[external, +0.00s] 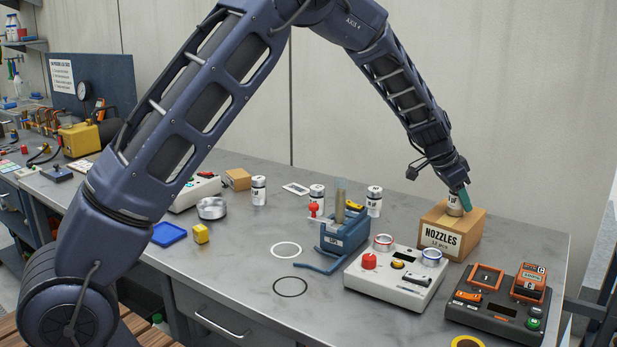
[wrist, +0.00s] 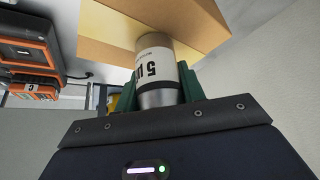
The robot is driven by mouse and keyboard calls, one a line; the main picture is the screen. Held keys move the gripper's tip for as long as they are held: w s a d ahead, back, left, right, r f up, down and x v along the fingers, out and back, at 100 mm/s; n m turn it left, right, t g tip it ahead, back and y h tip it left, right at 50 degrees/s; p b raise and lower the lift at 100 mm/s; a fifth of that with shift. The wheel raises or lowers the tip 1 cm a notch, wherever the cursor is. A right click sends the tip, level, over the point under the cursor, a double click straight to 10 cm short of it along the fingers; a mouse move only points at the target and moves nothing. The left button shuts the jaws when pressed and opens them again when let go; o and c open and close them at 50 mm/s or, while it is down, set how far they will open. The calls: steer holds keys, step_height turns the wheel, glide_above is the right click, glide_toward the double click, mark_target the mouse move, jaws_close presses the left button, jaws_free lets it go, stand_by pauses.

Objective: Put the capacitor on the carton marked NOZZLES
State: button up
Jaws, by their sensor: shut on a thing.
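The carton marked NOZZLES (external: 450,232) is a brown cardboard box at the right of the bench in the external view. A silver capacitor with a white label (external: 454,203) is upright at the carton's top. My gripper (external: 461,199) is shut on it from above, with green fingers on its sides. In the wrist view the capacitor (wrist: 156,72) sits between the green fingers (wrist: 158,92), its far end against or very near the carton's top (wrist: 125,30). I cannot tell whether the two touch.
Similar white-labelled cylinders (external: 374,201) stand behind the blue vise (external: 342,235). A grey tester (external: 398,275) with a red knob is left of the carton. A black charger (external: 495,312) with orange packs is in front.

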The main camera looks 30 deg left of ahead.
steer(key=shift+f, duration=0.1)
steer(key=o, duration=1)
steer(key=shift+o, duration=0.2)
